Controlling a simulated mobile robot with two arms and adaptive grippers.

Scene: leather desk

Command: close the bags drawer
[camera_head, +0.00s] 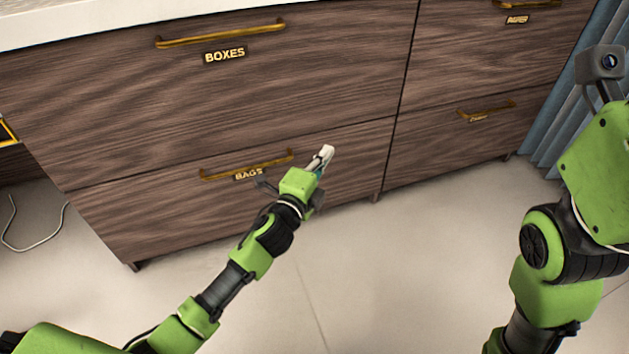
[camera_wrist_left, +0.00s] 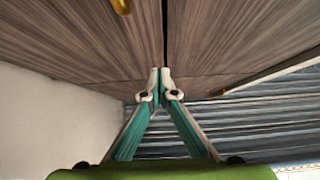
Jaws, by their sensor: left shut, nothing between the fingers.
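The bags drawer (camera_head: 130,215) is the lower left front of the wood-grain cabinet, with a brass handle (camera_head: 245,165) and a BAGS label (camera_head: 249,174). Its front looks flush with the drawer above; no open gap shows. My left gripper (camera_head: 323,157) is right of the handle, in front of the drawer's right part, its fingers shut and empty. In the left wrist view its fingertips (camera_wrist_left: 160,82) meet in front of wood fronts, near a dark seam; contact cannot be told. My right arm shows at the right, but its fingers are not visible.
The boxes drawer (camera_head: 200,95) is above, with its handle (camera_head: 220,34). Two more labelled drawers are at the right, the lower one (camera_head: 470,140) beside the bags drawer. A blue-grey curtain (camera_head: 548,140) hangs at the right. The pale floor (camera_head: 350,270) in front is clear.

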